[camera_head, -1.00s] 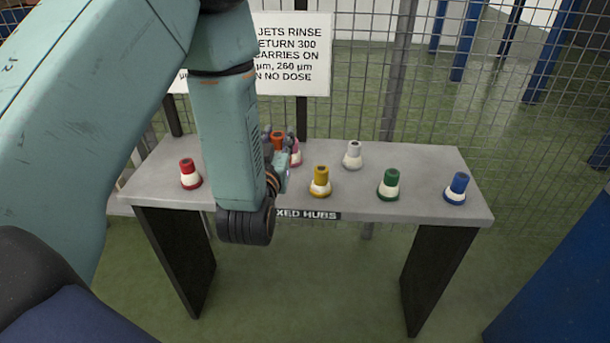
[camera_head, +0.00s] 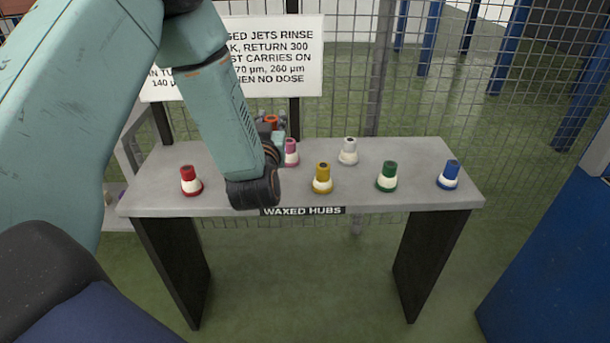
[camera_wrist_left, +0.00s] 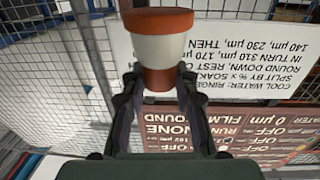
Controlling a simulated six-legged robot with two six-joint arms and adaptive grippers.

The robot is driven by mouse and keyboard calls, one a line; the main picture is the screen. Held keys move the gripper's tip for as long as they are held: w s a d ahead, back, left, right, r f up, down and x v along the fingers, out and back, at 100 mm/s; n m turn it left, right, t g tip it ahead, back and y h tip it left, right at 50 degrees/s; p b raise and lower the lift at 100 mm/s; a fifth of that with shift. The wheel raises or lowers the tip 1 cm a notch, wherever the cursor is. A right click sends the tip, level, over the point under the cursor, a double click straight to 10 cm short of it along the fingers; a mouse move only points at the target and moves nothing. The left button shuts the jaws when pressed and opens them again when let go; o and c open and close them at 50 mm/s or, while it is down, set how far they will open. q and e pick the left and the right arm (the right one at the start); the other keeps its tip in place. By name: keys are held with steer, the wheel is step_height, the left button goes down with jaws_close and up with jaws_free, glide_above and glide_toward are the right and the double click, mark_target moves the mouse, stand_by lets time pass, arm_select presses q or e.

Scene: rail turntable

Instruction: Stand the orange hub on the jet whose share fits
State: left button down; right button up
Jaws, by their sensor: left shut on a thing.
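My left gripper (camera_head: 271,127) is shut on the orange hub (camera_head: 271,119) and holds it up behind the wrist, near the back edge of the shelf. In the left wrist view the hub (camera_wrist_left: 160,48) has an orange rim, a cream band and a narrower orange-brown end between the fingertips (camera_wrist_left: 156,84). My forearm hides part of the shelf's left side in the head view. No jet can be made out in these frames. My right gripper is not in view.
The grey shelf (camera_head: 420,202), labelled "WAXED HUBS", bears red (camera_head: 190,180), pink (camera_head: 291,152), yellow (camera_head: 322,178), white (camera_head: 348,151), green (camera_head: 387,176) and blue (camera_head: 449,175) hubs. A white text sign (camera_head: 290,65) and wire fence stand behind. A brown board (camera_wrist_left: 225,130) shows below the sign in the wrist view.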

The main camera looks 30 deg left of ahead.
arm_select(q)
steer(key=shift+w+d+f, duration=0.1)
steer(key=shift+w+d, duration=0.05)
steer(key=shift+w+f, duration=0.1)
steer(key=shift+f, duration=0.25)
step_height(320, 180, down, 6)
steer(key=shift+r+b, duration=0.15)
steer(key=shift+b, duration=0.95)
steer(key=shift+w+f, duration=0.1)
steer(key=shift+f, duration=0.2)
step_height(320, 180, down, 4)
steer(key=shift+r+b, duration=0.25)
steer(key=shift+b, duration=0.55)
steer(key=shift+f, duration=0.2)
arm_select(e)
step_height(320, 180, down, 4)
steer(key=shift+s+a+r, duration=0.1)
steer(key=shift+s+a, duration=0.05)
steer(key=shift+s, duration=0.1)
